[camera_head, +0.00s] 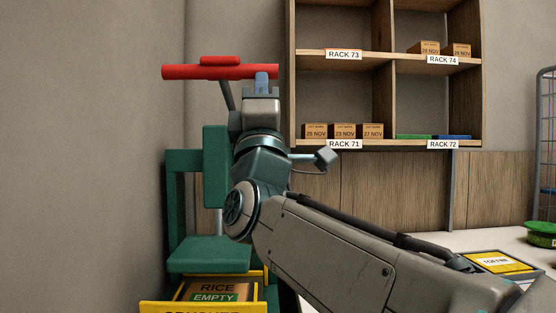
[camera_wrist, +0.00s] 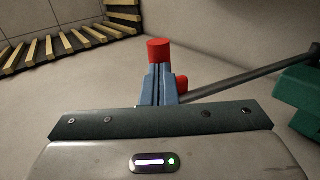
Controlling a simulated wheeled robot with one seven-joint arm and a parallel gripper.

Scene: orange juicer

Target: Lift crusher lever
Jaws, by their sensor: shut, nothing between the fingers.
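The crusher (camera_head: 212,254) is a green machine at the left, against the wall. Its lever has a horizontal red handle (camera_head: 205,72) at the top, on a dark rod (camera_head: 227,96). My gripper (camera_head: 262,80) is up at the right part of the red handle, with its blue fingers pointing up. In the wrist view the blue fingers (camera_wrist: 162,82) are together, and the red handle (camera_wrist: 158,50) shows just beyond and beside them. The dark rod (camera_wrist: 235,82) runs off to the right there. The fingers overlap the handle in view; I cannot tell whether they touch it.
A wooden rack (camera_head: 387,101) with small boxes hangs behind at right. A white table (camera_head: 420,240) with a yellow-labelled item (camera_head: 495,262) and a green object (camera_head: 540,233) stands at right.

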